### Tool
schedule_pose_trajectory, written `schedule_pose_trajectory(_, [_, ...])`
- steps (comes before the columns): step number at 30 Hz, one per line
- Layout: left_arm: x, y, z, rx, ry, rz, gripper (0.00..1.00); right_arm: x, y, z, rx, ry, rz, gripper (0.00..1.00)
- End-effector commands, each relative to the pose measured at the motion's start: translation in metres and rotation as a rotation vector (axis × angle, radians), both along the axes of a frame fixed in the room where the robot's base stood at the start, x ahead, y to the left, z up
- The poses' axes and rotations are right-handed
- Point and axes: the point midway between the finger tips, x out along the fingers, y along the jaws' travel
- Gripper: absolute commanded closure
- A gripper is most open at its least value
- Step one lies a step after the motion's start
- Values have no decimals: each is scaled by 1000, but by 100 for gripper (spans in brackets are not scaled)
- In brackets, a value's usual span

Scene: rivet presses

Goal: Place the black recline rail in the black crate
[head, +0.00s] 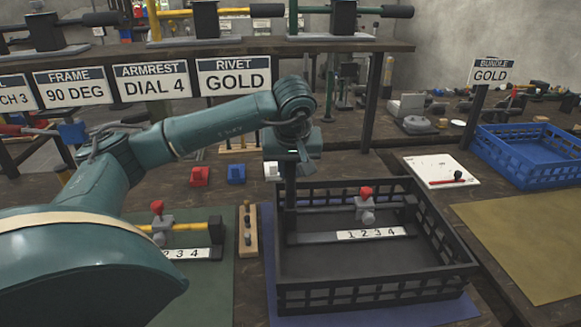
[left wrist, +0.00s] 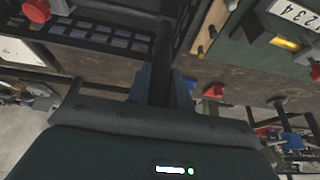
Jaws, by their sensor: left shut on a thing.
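The black recline rail (head: 324,237) is inside the black crate (head: 372,293), with a red knob, a grey slider and a white 1 2 3 4 scale. I cannot tell whether it rests on the crate floor or hangs just above it. My left gripper (head: 291,182) points down at the crate's back left corner, shut on the rail's left end. In the left wrist view the left gripper (left wrist: 163,88) has a dark bar between its fingers. The crate also shows in that view (left wrist: 90,45). My right gripper is not in view.
A similar rail with a yellow bar (head: 186,227) lies on the green mat left of the crate, beside a wooden peg block (head: 247,245). A blue crate (head: 525,165) and white board (head: 440,168) stand right. The olive mat (head: 530,235) is clear.

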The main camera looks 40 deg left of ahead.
Motion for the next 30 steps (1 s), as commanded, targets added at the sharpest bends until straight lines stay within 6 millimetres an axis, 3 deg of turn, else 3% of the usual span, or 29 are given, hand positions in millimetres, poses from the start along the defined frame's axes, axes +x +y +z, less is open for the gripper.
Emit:
schedule_pose_trajectory(1, [1,0,-1,-1,-5,0,100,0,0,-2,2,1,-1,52])
schedule_pose_trajectory(2, [0,0,-2,0,0,0,76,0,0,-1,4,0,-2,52])
schedule_pose_trajectory(9, [0,0,-1,0,0,0,57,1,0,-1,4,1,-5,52])
schedule_pose_trajectory(20, [-1,-2,8,-1,-3,-1,57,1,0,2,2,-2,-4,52])
schedule_pose_trajectory(30, [-19,-21,72,-1,-5,-2,57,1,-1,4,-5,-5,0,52])
